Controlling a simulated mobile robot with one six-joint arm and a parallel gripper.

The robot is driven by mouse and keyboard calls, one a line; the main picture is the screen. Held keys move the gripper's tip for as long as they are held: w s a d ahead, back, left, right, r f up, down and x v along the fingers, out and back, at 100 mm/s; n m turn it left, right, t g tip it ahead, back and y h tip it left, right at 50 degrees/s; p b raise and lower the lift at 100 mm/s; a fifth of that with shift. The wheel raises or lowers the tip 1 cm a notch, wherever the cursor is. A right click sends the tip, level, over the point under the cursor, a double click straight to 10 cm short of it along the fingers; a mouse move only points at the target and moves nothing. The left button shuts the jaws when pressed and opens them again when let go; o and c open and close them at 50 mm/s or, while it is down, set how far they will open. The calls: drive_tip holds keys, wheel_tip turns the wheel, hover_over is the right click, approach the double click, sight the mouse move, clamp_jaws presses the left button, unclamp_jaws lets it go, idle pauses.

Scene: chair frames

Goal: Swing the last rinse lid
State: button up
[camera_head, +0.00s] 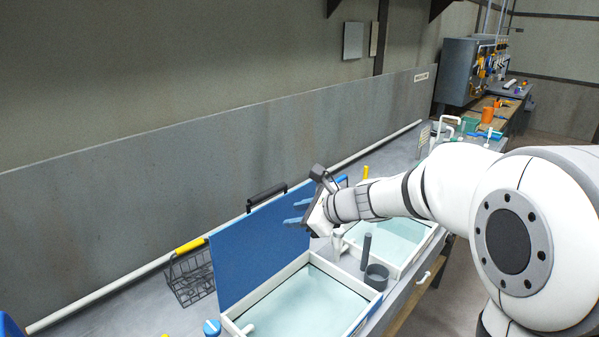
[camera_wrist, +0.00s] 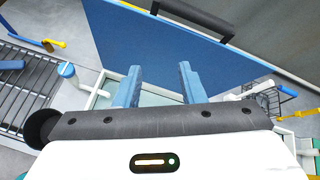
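A blue lid (camera_head: 262,248) stands raised at the back edge of the nearer white-rimmed basin (camera_head: 362,312), which holds pale water. A black handle (camera_head: 266,194) is at its upper edge. In the wrist view the lid (camera_wrist: 175,48) and its handle (camera_wrist: 197,18) lie beyond the fingers. My gripper (camera_head: 292,212) is near the lid's right side in the head view; its blue fingers (camera_wrist: 160,84) are apart with nothing between them. A second water-filled basin (camera_head: 392,242) stands farther right, partly behind my arm. A bit of blue (camera_head: 342,181) shows behind my gripper; I cannot tell whether it is another lid.
A wire basket with a yellow handle (camera_head: 189,246) stands left of the lid. A grey cup (camera_head: 376,279) and a dark cylinder (camera_head: 366,252) stand between the basins. A blue-capped item (camera_head: 212,327) is near the front. A long grey wall panel (camera_head: 120,195) backs the bench.

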sight(269, 193)
drive_tip(key=shift+w+a+f+m+t+y+p, duration=0.1)
drive_tip(key=shift+w+a+m+t, duration=0.2)
drive_tip(key=shift+w+a+m, duration=1)
drive_tip(key=shift+w+a+f+m+t+y+p, duration=0.15)
drive_tip(key=shift+w+a+m+t, duration=0.25)
drive_tip(key=shift+w+a, duration=1)
drive_tip(key=shift+w+a+f+m+t+y+p, duration=0.15)
drive_tip(key=shift+w+a+m, duration=0.75)
drive_tip(key=shift+w, duration=1)
drive_tip(key=shift+r, duration=0.1)
drive_tip(key=shift+s+d+r, duration=0.1)
drive_tip(key=shift+d+r, duration=0.1)
drive_tip(key=shift+c, duration=0.5)
drive_tip(key=shift+a, duration=0.15)
drive_tip(key=shift+c, duration=1.2)
